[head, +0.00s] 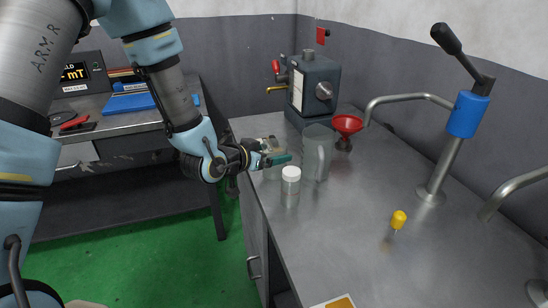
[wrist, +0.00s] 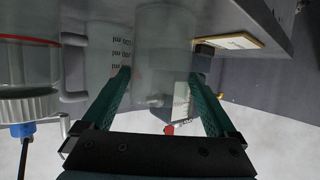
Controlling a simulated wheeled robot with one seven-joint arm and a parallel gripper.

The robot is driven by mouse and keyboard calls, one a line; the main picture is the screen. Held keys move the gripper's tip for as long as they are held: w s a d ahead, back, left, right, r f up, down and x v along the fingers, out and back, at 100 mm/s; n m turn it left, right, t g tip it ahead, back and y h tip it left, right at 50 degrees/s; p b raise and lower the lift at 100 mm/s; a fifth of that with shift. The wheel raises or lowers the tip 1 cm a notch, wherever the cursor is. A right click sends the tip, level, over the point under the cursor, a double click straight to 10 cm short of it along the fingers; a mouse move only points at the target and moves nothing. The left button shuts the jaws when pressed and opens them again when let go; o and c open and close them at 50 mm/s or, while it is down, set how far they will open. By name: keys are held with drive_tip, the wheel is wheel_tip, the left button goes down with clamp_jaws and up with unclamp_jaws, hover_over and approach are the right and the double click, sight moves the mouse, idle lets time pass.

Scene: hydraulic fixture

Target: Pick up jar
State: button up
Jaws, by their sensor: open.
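A small jar with a white lid (head: 290,174) stands upright on the grey counter. In the wrist view its ribbed lid (wrist: 28,104) shows large and upside down at the left, outside the fingers. My gripper (head: 280,160) is level over the counter, behind and left of this jar, with teal fingers. In the wrist view my gripper (wrist: 164,90) is open, and a clear cylindrical vessel (wrist: 163,40) shows between or just beyond its fingertips. I cannot tell whether they touch it. Which vessel is the task's jar is unclear.
A clear measuring jug (head: 317,152) stands close to the fingertips, with a red funnel (head: 347,125) and a grey machine (head: 315,84) behind it. A yellow-capped item (head: 398,219) and a blue-collared lever post (head: 466,115) stand to the right. The front counter is mostly clear.

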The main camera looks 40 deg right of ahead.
drive_tip(key=p+x, duration=0.1)
drive_tip(key=x, duration=0.2)
drive_tip(key=shift+d+r+p, duration=0.1)
drive_tip(key=shift+d+p, duration=0.25)
drive_tip(key=shift+p, duration=0.05)
drive_tip(key=shift+w+d+f, duration=0.15)
drive_tip(key=shift+d+f, duration=0.1)
drive_tip(key=shift+d, duration=0.1)
drive_tip(key=c, duration=1.1)
drive_tip(key=shift+r, duration=0.2)
